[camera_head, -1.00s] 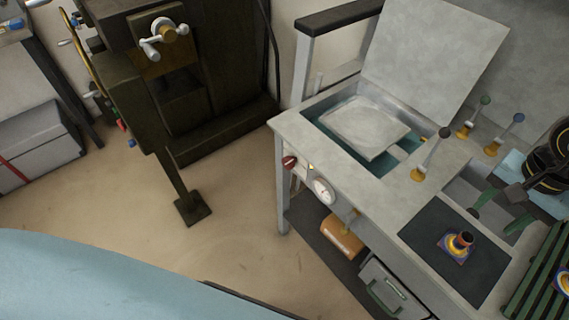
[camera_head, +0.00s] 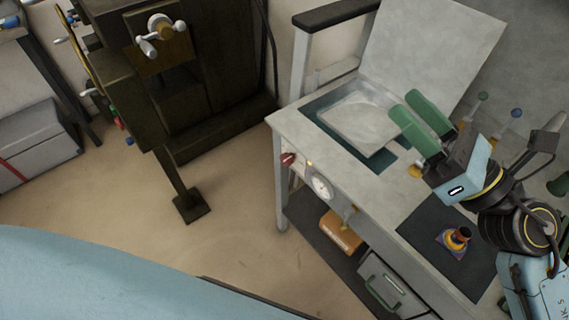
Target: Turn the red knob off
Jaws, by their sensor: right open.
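The red knob (camera_head: 288,159) sits on the front panel of the grey workbench (camera_head: 290,125), near its left corner. A small lit indicator (camera_head: 309,163) and a round white gauge (camera_head: 321,186) are to its right on the same panel. My right gripper (camera_head: 408,112) has green fingers and is open and empty. It hangs over the bench top by the sunken basin, up and to the right of the knob and well apart from it. My left gripper is not in view.
A raised grey lid (camera_head: 430,55) stands behind the basin. Levers with coloured balls (camera_head: 516,113) stand at the bench's back right. A dark mat (camera_head: 425,235) holds a small orange-and-purple part (camera_head: 455,239). The floor (camera_head: 240,225) before the knob is clear.

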